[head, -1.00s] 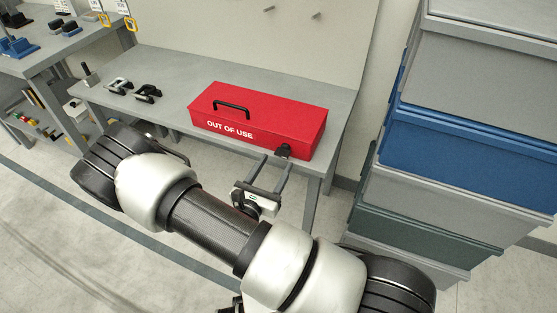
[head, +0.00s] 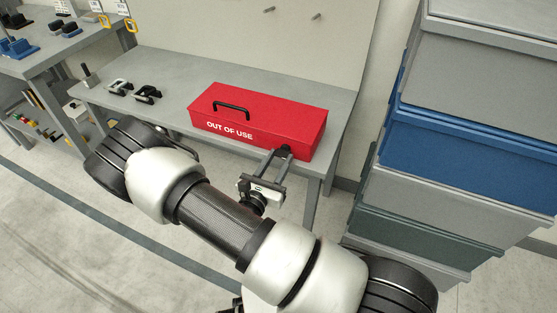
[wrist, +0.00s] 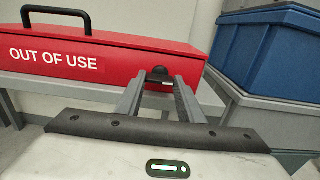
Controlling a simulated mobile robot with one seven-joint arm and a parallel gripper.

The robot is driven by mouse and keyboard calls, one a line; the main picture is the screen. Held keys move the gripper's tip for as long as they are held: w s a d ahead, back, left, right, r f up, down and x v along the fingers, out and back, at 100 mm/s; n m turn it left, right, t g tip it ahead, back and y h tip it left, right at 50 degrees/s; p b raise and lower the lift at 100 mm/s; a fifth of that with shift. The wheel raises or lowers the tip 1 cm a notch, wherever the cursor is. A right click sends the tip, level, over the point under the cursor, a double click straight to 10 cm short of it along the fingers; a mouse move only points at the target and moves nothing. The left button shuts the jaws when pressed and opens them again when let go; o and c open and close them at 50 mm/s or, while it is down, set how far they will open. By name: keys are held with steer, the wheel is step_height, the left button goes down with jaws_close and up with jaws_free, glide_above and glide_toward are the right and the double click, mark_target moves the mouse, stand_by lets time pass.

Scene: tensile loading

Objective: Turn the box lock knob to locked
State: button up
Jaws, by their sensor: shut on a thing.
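The red box (head: 262,116) marked "OUT OF USE" sits on the grey bench, with a black handle on its lid. Its black lock knob (head: 285,149) is on the front face near the right end. In the wrist view the knob (wrist: 158,73) shows between the fingertips. My gripper (head: 279,156) reaches up to the front of the box and is shut on the knob; its fingers (wrist: 160,78) flank it left and right. The knob's pointer and any lock marks are too small or hidden to read.
The grey bench (head: 345,98) holds two black-and-grey clamp-like parts (head: 147,94) left of the box. Stacked grey and blue bins (head: 440,150) stand close on the right. Bare bench lies behind the box.

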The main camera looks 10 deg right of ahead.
steer(key=shift+n, duration=0.3)
steer(key=n+p, duration=0.5)
steer(key=n, duration=1.2)
steer(key=shift+p, duration=0.4)
steer(key=shift+n, duration=0.3)
steer(key=o, duration=1.1)
steer(key=shift+c, duration=0.2)
steer(key=v, duration=1.7)
steer(key=shift+s+a, duration=0.15)
steer(key=shift+s, duration=0.05)
